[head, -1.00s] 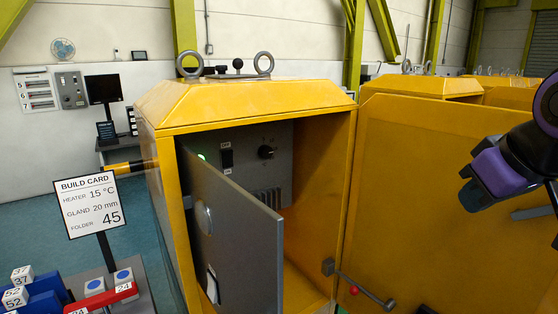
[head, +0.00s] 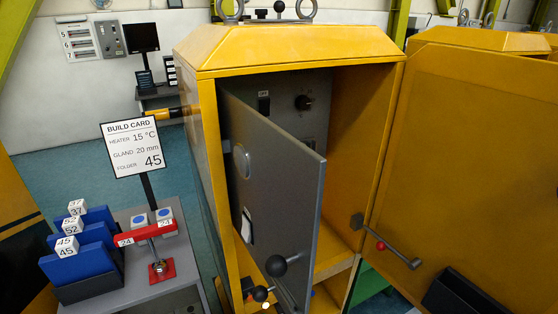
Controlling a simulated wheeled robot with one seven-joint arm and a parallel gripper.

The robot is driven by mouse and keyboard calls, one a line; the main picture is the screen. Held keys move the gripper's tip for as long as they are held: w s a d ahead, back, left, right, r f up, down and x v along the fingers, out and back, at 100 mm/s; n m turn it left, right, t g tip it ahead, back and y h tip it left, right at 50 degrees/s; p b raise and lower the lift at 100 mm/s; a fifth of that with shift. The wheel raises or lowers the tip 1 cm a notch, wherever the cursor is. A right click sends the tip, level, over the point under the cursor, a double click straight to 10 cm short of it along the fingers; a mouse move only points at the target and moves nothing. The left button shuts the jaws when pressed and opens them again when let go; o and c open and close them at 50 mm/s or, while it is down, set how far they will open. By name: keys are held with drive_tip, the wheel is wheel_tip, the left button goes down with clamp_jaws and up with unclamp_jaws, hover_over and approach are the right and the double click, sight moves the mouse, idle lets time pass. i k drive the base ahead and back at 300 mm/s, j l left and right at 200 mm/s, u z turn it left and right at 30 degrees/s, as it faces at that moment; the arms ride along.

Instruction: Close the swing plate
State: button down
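The swing plate (head: 275,175) is a tall grey panel inside the yellow cabinet (head: 290,55). It is hinged near the cabinet's left side and stands open, its free edge swung out toward me. A black ball knob (head: 276,265) on a stem shows low on the plate. Behind the plate, a grey control panel (head: 300,100) with a switch and a dial is partly hidden. My gripper is not in view.
The yellow cabinet door (head: 465,160) stands wide open at right, with a red-knobbed lever (head: 395,252) near its hinge edge. At left, a grey bench (head: 190,260) holds blue folders (head: 85,255), a red bar (head: 145,235) and the build card (head: 135,147).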

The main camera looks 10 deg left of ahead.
sight(281, 201)
drive_tip(key=k+l+u, duration=0.35)
drive_tip(key=k, duration=0.15)
drive_tip(key=u, duration=1.3)
